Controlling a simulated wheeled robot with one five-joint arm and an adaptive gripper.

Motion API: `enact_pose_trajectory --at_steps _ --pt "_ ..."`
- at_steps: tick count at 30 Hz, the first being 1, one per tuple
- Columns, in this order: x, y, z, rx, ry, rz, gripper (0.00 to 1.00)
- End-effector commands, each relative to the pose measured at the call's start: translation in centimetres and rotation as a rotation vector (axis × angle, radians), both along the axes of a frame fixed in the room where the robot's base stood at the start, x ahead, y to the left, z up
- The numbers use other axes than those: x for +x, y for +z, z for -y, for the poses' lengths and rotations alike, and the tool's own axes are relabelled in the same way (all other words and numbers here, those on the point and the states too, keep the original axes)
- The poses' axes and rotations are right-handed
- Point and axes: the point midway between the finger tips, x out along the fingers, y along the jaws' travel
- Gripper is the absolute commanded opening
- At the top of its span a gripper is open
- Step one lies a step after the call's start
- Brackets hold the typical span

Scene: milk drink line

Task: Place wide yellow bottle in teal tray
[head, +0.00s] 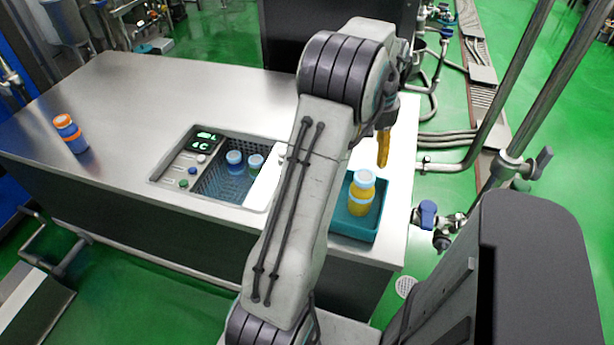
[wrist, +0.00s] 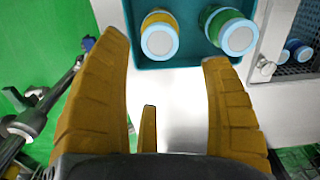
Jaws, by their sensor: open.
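The yellow bottle (head: 361,200) with a light blue lid stands upright in the teal tray (head: 341,222) at the right end of the steel counter. In the wrist view the yellow bottle (wrist: 157,19) is near the top, inside the teal tray (wrist: 183,50), beside a green bottle (wrist: 222,18) with a light blue lid. My gripper (wrist: 165,50) is open, its fingers apart and empty. In the head view my gripper (head: 383,148) is above and behind the tray, clear of the yellow bottle. My arm hides the tray's left part and the green bottle there.
A cooler well (head: 222,188) with blue and green bottles (head: 234,160) is sunk in the counter left of my arm. An orange and blue bottle (head: 70,135) stands at the far left. Pipes and valves (head: 428,212) stand right of the counter. The counter's left-middle is clear.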

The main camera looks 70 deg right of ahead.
Motion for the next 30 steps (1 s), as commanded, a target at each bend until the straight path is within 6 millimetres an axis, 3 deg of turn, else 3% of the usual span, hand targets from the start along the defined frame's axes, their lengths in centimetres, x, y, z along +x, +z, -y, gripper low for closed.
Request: enact_pose_trajectory --at_steps 4,7,11,14,18,21,25,30 --pt "0.4 0.3 -0.1 -0.002 0.007 -0.001 0.72" --pt "2.3 0.9 -0.5 -0.009 0.042 0.0 0.72" --pt "7.5 2.5 -2.4 -0.031 0.14 0.001 0.72" --pt "12.8 4.2 -5.3 -0.054 0.251 0.005 0.72" --pt "19.5 6.2 -11.2 -0.09 0.421 0.02 0.72" --pt "23.0 7.3 -16.1 -0.113 0.542 0.036 0.72" --pt "25.9 8.2 -22.8 -0.14 0.698 0.063 0.72" --pt "27.0 8.7 -31.4 -0.169 0.902 0.107 0.72"
